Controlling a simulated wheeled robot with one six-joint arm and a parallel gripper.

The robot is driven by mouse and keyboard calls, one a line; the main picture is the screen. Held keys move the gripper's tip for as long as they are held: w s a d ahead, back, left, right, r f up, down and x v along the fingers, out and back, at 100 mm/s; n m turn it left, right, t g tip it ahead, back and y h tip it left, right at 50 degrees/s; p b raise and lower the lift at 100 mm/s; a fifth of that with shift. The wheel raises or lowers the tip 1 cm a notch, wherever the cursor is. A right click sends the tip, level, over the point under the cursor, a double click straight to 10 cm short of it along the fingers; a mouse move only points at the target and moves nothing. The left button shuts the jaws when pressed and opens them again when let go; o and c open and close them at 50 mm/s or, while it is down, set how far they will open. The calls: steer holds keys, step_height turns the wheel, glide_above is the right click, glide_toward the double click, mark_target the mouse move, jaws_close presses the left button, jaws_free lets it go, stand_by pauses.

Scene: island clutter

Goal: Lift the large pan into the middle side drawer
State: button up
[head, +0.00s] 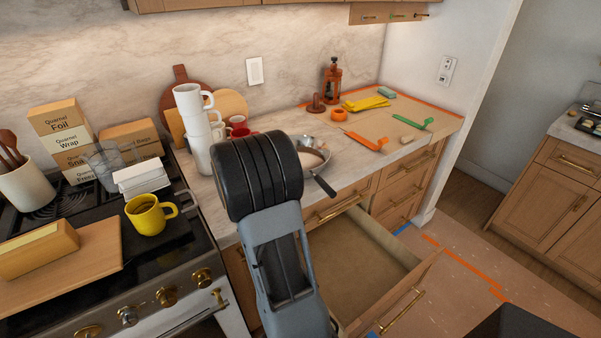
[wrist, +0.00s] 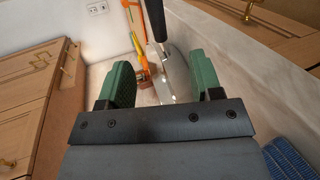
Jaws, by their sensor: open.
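The large pan (head: 311,160) is a shallow metal pan with a black handle, on the counter right of the white mugs. In the head view my arm hides its left part, and its handle (head: 325,186) reaches over the counter's front edge. In the wrist view the pan (wrist: 180,72) lies beyond my fingers, with its black handle (wrist: 155,20) toward the top. My gripper (wrist: 162,80) is open, its green fingers apart with nothing held between them. In the head view my arm hides it. A wide wooden drawer (head: 365,255) below the counter is pulled out; its visible inside looks empty.
Stacked white mugs (head: 196,130) and red cups (head: 238,127) stand left of the pan. A brown grinder (head: 332,80) and utensils lie at the right. The stove with a yellow mug (head: 150,216) is at left. A blue cloth (wrist: 290,160) shows in the wrist view.

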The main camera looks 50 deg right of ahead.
mark_target(315, 180)
steer(key=shift+h, duration=0.8)
steer(key=d+f, duration=0.1)
steer(key=d, duration=0.1)
steer(key=d+f, duration=0.1)
steer(key=shift+w+d+f, duration=0.1)
steer(key=shift+d+f, duration=0.25)
steer(key=shift+d, duration=0.05)
steer(key=x, duration=0.2)
steer(key=p+x, duration=0.1)
steer(key=x, duration=0.3)
steer(key=shift+s+d+r+p, duration=0.2)
steer(key=shift+d+p, duration=0.1)
steer(key=shift+s+d+f, duration=0.15)
steer(key=shift+d, duration=0.15)
steer(key=shift+c, duration=0.3)
jaws_close()
